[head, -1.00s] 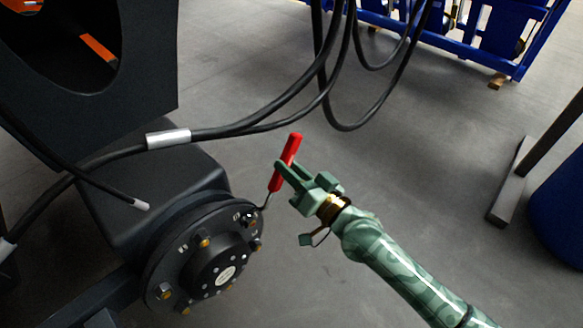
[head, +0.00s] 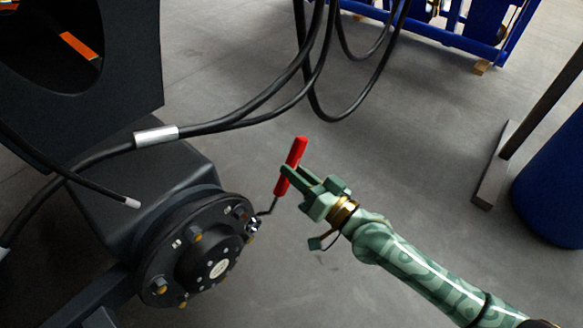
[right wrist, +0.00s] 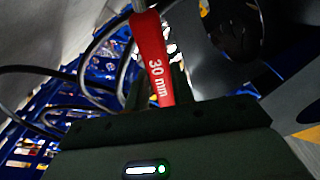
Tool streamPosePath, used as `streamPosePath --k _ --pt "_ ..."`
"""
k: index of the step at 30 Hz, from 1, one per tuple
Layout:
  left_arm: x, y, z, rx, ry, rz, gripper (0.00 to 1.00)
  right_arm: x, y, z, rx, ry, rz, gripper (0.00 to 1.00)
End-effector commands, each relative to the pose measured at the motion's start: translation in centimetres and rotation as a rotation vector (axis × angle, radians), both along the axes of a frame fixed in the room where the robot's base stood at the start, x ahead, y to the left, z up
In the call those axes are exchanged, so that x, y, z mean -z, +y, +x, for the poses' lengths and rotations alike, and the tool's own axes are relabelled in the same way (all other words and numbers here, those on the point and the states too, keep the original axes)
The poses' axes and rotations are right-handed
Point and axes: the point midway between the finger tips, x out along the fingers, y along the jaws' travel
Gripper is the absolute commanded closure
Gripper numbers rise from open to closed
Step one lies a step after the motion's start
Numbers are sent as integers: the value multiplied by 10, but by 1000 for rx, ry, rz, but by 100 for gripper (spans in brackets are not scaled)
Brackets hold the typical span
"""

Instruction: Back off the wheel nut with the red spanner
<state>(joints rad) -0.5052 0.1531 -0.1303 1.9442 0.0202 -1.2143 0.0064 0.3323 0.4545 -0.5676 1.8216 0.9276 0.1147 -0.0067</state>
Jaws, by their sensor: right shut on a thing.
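The red spanner (head: 292,165) has a red handle and a thin cranked metal shaft. Its lower end meets a shiny fitting (head: 253,225) at the right rim of the black wheel hub (head: 190,250); whether it is fully seated on a nut is too small to tell. Several brassy nuts or studs ring the hub face. My green right gripper (head: 288,178) is shut on the handle, to the right of the hub. In the right wrist view, the red handle (right wrist: 152,60) stands between the dark fingers and reads "30 mm". My left gripper is out of view.
Black hoses (head: 230,128) cross above the hub and hang down behind the spanner. The dark chassis (head: 80,60) fills the upper left. A blue rack (head: 470,40) stands at the back, and a blue drum (head: 555,195) at the right.

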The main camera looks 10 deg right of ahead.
Motion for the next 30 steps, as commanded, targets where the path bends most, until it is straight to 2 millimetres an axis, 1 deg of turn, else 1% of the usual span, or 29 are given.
streamPosePath --k 3,9,15,30 --pt "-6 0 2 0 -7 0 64 -3 -10 -15 -2 -1 -2 100" --pt "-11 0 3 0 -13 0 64 -2 -27 -38 -2 -1 -3 100" --pt "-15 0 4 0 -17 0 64 -2 -39 -55 -2 -1 -2 100" --pt "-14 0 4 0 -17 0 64 -1 -40 -56 -1 -2 1 100"
